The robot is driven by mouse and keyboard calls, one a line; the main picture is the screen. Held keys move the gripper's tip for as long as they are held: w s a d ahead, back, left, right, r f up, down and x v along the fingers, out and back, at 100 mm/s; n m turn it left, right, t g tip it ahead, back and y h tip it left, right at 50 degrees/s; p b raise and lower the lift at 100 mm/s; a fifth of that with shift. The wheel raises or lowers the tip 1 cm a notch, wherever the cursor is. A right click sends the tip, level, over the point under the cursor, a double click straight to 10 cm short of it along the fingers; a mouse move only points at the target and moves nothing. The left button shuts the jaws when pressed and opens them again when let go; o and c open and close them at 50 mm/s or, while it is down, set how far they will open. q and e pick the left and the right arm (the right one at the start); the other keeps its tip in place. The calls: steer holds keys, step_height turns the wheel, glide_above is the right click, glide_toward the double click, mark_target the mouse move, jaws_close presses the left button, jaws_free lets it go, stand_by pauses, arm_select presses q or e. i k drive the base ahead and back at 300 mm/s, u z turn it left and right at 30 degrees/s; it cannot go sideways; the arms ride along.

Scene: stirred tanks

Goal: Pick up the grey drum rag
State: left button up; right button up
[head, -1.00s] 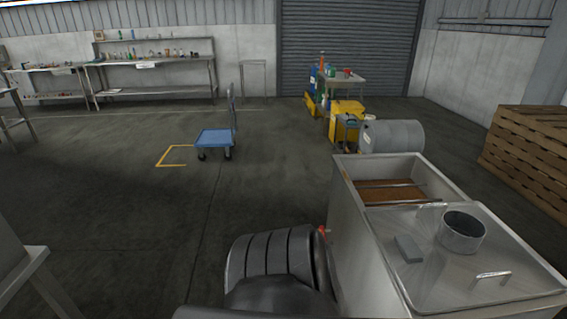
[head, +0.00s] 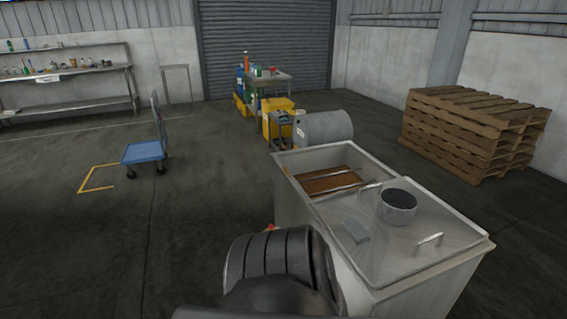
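I cannot make out a grey rag for certain. A grey drum (head: 328,128) lies on its side behind the steel tank, and no rag can be told apart on it. Neither gripper is in view. Only a dark ribbed part of my own body shows at the bottom centre, in front of the tank.
The open-topped steel tank (head: 306,222) with brown contents stands close ahead. Wooden pallets (head: 465,135) are stacked at right. Yellow containers (head: 277,122) and a small table (head: 268,77) stand beyond. A blue trolley (head: 144,152) is at left. The left floor is mostly clear.

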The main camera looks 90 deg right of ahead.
mark_target(356, 232)
steer(key=z, duration=4.3)
